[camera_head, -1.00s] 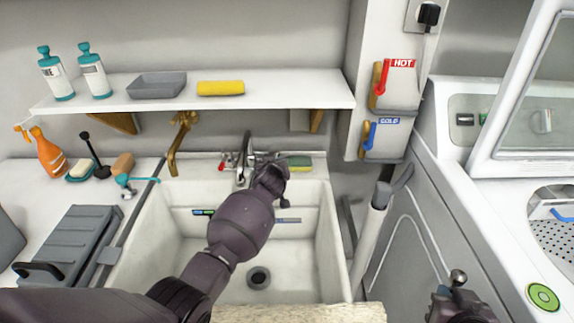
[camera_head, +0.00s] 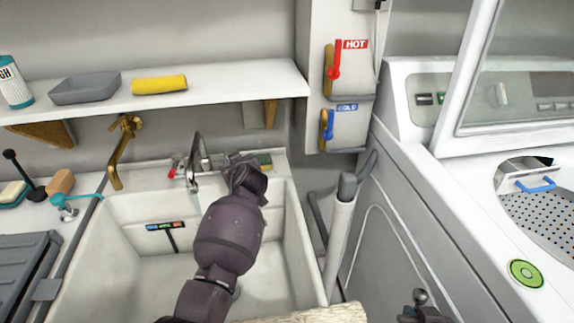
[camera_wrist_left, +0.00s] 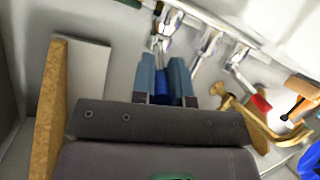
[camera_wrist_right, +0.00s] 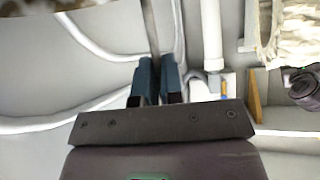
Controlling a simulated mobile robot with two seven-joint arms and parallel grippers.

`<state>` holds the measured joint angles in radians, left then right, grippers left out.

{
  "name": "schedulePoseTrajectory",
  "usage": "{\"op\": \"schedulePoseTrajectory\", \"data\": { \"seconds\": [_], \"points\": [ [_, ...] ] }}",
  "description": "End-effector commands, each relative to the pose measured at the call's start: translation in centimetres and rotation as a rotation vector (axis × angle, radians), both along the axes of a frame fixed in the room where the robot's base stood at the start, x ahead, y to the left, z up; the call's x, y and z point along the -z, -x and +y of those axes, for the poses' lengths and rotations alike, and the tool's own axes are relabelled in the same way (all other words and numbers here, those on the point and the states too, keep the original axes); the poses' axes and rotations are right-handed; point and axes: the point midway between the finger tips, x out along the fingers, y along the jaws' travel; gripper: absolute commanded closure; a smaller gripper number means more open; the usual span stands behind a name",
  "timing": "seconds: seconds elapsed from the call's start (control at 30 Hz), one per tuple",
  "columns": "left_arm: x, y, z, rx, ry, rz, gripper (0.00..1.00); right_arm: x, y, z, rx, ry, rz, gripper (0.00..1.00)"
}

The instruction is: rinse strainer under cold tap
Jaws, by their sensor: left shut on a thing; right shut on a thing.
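My left gripper (camera_wrist_left: 163,78) is shut on a small blue handle (camera_wrist_left: 162,86) beside the chrome faucet; in the head view my wrist hides the fingers at the back of the white sink (camera_head: 310,250). The chrome faucet (camera_head: 192,165) has a red handle (camera_head: 176,170) on its left. My right gripper (camera_head: 424,314) is low at the right front. A small grey metal ball knob (camera_head: 420,296) shows at it. In the right wrist view its fingers (camera_wrist_right: 160,80) are close together on something thin and dark that I cannot identify. I cannot single out a strainer.
Wall levers marked HOT (camera_head: 335,65) and COLD (camera_head: 327,125) hang above. A brass spout (camera_head: 121,152) stands left of the faucet. A white post (camera_head: 341,240) stands right of the sink.

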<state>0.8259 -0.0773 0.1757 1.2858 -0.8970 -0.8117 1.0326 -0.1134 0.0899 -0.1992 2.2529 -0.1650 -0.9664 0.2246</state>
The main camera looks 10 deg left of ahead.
Motion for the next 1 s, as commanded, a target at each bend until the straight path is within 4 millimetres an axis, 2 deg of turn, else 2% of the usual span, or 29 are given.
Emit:
{"op": "schedulePoseTrajectory", "data": {
  "seconds": [0.03,0.1,0.43,0.47,0.6,0.87,1.0],
  "points": [
    [0.43,-0.06,-0.21,-0.009,0.0,0.002,1.0,0.77,0.17,0.01,0.0,0.0,0.011,1.0],
    [0.23,-0.08,-0.19,-0.021,0.001,0.001,1.0,0.95,0.21,0.01,0.0,0.0,0.014,1.0],
    [-0.18,-0.1,-0.16,-0.025,0.0,-0.003,1.0,0.78,0.17,0.01,0.0,0.0,0.011,1.0],
    [-0.18,-0.1,-0.16,-0.025,-0.001,-0.002,0.81,0.76,0.17,0.01,0.0,0.0,0.011,1.0],
    [-0.15,-0.08,-0.16,-0.025,-0.001,-0.002,0.6,0.78,0.17,0.01,0.0,0.0,0.011,1.0],
    [-0.1,-0.06,-0.13,-0.025,0.0,-0.002,0.6,0.75,0.17,0.01,0.0,0.0,0.011,1.0],
    [-0.42,-0.04,0.01,-0.011,-0.002,-0.004,0.6,-0.03,-0.01,0.01,0.0,0.0,-0.001,1.0]
  ]
}}
